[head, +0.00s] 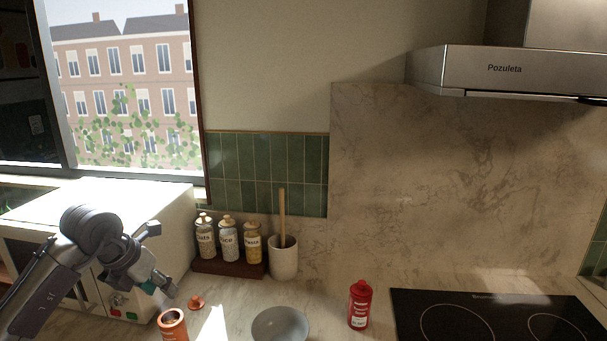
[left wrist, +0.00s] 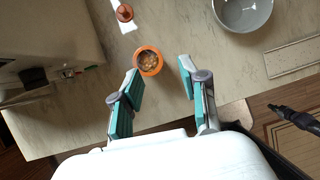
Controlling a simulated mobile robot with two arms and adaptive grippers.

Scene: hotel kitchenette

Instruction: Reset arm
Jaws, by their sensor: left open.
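My left gripper (head: 160,285) comes in from the left above the counter, beside the white appliance. In the left wrist view its two teal-padded fingers (left wrist: 159,80) stand apart with nothing between them. An open orange canister (head: 173,325) stands on the counter just beyond the fingertips; in the left wrist view the canister (left wrist: 148,61) shows brown contents. Its apparent lid, a small orange-brown knobbed piece (head: 196,302), lies on the counter behind it. My right gripper does not show in the head view.
A grey bowl (head: 280,325), a red bottle (head: 360,304) and a black cooktop (head: 480,318) are to the right. Several labelled jars (head: 228,240) on a dark stand and a white utensil pot (head: 284,259) are behind. The white appliance (head: 145,215) is at left.

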